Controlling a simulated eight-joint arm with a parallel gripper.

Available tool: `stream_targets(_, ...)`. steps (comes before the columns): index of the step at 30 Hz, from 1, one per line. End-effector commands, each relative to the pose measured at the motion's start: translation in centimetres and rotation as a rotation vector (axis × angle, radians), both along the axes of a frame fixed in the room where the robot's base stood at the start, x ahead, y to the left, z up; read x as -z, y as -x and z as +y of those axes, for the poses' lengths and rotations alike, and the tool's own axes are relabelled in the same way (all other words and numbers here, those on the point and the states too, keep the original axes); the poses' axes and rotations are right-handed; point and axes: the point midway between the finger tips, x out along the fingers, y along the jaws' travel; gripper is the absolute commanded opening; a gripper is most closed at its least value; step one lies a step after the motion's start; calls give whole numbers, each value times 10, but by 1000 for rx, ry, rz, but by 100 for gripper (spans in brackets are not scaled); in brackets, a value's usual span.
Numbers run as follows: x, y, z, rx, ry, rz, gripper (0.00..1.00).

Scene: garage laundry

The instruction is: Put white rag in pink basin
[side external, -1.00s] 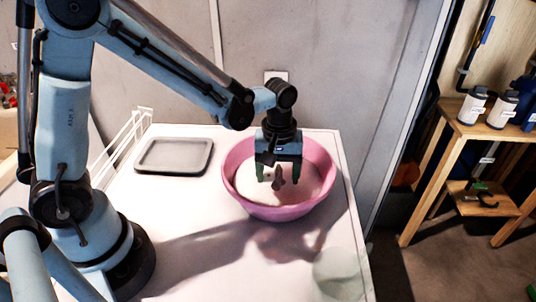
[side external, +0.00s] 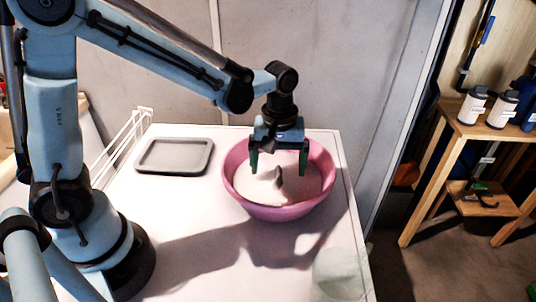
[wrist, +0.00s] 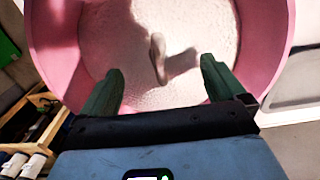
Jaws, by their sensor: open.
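The pink basin (side external: 270,212) stands on the white table top near its right back edge. White, rough-textured material that looks like the white rag (side external: 305,182) covers the basin's floor. A small greyish peak stands up from its middle; I cannot tell whether it is a fold of the rag. The wrist view shows the white material (wrist: 205,25) inside the pink wall (wrist: 265,45), with the peak between and beyond my fingertips. My gripper (side external: 278,168) is open and empty, pointing down over the basin, its two dark green fingers apart on either side of the peak.
A grey shallow tray (side external: 174,171) lies left of the basin, beside a white wire rack (side external: 122,147). A faint, see-through round thing (side external: 338,272) is at the table's front right. A wooden shelf (side external: 480,130) with white bottles stands at the right, beyond a gap.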

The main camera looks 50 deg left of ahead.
Motion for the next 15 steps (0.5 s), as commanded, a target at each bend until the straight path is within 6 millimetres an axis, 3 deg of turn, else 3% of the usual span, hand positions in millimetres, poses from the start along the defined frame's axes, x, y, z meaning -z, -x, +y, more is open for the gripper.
stream_targets(9, -53, 0, 0, 0, 0, 0, 97)
stream_targets(15, -78, 0, 0, 0, 0, 0, 97)
